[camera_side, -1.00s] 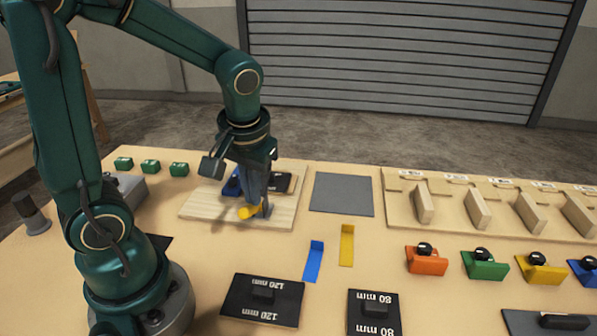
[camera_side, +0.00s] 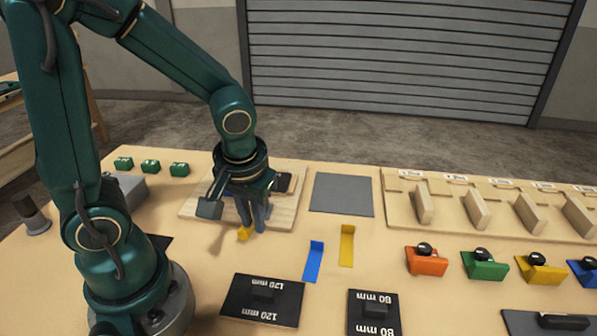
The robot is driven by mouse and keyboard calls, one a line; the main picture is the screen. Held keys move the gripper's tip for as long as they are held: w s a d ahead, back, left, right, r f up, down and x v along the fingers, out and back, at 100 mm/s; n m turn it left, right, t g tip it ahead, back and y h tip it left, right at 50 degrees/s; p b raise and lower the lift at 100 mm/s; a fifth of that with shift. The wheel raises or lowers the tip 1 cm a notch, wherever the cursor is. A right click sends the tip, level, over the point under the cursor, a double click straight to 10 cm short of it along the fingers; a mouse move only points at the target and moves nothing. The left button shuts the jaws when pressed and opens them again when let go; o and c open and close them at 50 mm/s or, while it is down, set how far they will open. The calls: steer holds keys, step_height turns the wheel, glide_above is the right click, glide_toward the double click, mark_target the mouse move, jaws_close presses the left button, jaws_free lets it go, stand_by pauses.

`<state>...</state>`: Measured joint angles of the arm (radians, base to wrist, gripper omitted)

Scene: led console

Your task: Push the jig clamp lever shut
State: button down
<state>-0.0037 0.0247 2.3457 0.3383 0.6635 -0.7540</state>
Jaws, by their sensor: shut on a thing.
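The jig is a pale wooden board (camera_side: 285,217) at the back left of the table, mostly behind my gripper. A yellow piece, which looks like the end of the clamp lever (camera_side: 243,234), shows just below my fingers at the board's front edge. My gripper (camera_side: 252,225) points down over the front of the board, its fingers shut on the lever. The rest of the lever and the clamp are hidden by the gripper. A black block (camera_side: 284,183) on the board shows partly behind the gripper.
A grey mat (camera_side: 342,194) lies right of the jig. A blue strip (camera_side: 314,262) and a yellow strip (camera_side: 347,246) lie in front. Black plates marked 120 mm (camera_side: 240,298) and 80 mm (camera_side: 384,325) are nearer. Small green blocks (camera_side: 150,166) stand at the back left.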

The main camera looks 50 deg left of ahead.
steer(key=shift+s+a+f+g, duration=0.15)
steer(key=shift+s+f+g, duration=0.15)
steer(key=shift+s+f, duration=0.2)
steer(key=s+d+r, duration=0.5)
steer(key=d, duration=0.2)
step_height(320, 180, up, 6)
steer(key=w+a+m+t+h, duration=0.2)
steer(key=m+t, duration=0.2)
steer(key=m, duration=0.1)
steer(key=shift+f+m+t, duration=0.25)
steer(key=shift+m+t, duration=0.05)
steer(key=shift+m, duration=0.1)
